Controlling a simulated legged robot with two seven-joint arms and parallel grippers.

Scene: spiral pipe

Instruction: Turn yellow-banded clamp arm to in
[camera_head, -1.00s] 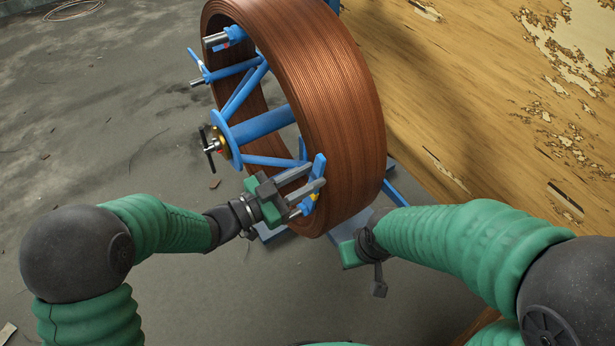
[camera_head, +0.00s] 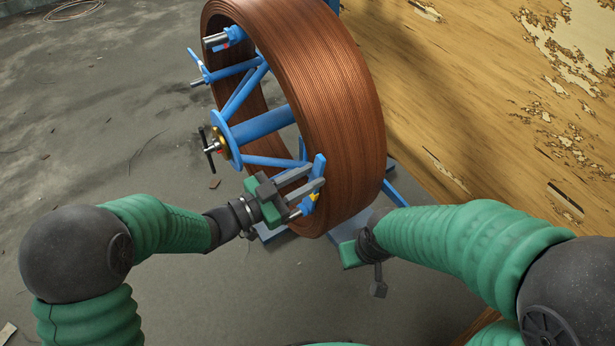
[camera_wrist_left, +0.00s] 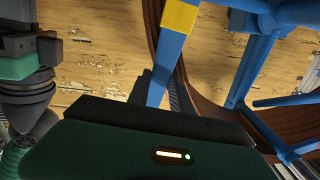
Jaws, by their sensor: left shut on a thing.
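The yellow-banded clamp arm (camera_head: 319,163) is a blue bar at the lower front edge of the copper coil (camera_head: 345,110). In the left wrist view the clamp arm (camera_wrist_left: 161,75) rises from behind my gripper's body, with its yellow band (camera_wrist_left: 179,16) near the top. My left gripper (camera_head: 314,179) is shut on the clamp arm; its grey fingers lie across the bar. The exact contact is partly hidden by the fingers and hand. My right gripper (camera_head: 364,268) hangs below the coil, apart from the clamp arm, and its fingers are unclear.
The blue spool frame has a hub with a black handle (camera_head: 208,148) and another clamp arm at the top with a red band (camera_head: 227,44). The coil stands close to a worn wooden surface (camera_head: 470,110) on the right. The grey floor (camera_head: 90,140) at left is mostly clear.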

